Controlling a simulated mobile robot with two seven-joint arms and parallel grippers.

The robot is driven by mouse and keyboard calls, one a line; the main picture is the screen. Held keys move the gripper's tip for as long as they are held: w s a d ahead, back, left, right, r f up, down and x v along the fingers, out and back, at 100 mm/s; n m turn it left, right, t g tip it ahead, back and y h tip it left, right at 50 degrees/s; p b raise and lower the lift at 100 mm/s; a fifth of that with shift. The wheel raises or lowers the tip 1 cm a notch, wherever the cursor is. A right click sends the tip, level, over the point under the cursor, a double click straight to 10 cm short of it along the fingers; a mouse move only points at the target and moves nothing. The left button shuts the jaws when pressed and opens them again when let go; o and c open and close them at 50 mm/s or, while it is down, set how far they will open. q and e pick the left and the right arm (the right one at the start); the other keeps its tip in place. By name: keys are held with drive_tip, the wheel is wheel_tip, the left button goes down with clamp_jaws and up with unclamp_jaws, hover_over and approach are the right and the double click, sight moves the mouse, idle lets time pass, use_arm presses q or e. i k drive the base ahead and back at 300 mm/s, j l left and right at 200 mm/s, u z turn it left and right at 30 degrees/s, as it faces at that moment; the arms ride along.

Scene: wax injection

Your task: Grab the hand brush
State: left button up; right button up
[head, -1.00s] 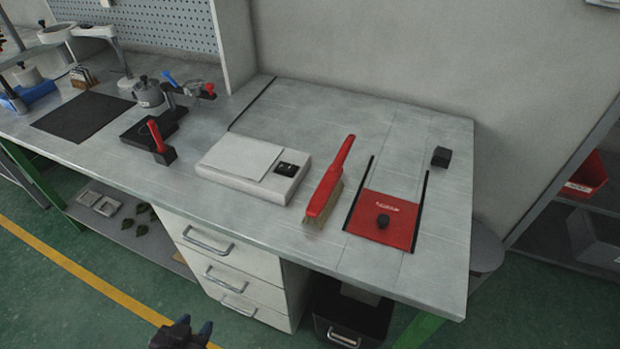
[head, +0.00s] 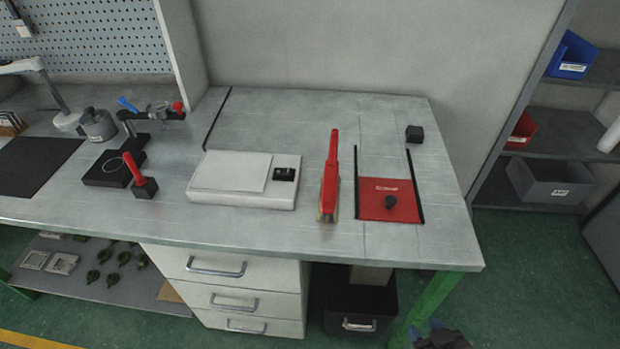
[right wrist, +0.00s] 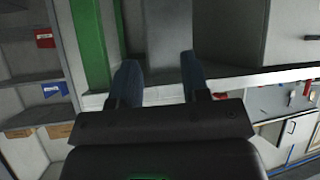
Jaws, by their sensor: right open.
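The hand brush (head: 330,180) has a red handle and pale bristles. It lies on the grey workbench in the head view, between a white scale and a red plate, its handle pointing to the back wall. My right gripper (head: 442,337) shows at the bottom edge of the head view, low in front of the bench and well apart from the brush. In the right wrist view its two dark fingers (right wrist: 160,82) are spread with nothing between them. My left gripper is not in view.
The white scale (head: 243,198) is left of the brush. The red plate (head: 388,208) with a black knob lies between dark rails on the right. A small black block (head: 414,134) sits behind it. Drawers (head: 235,290) and a black bin (head: 355,308) are below the bench.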

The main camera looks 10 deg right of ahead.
sight(329, 191)
drive_tip(key=j, duration=1.3)
drive_tip(key=k, duration=0.05)
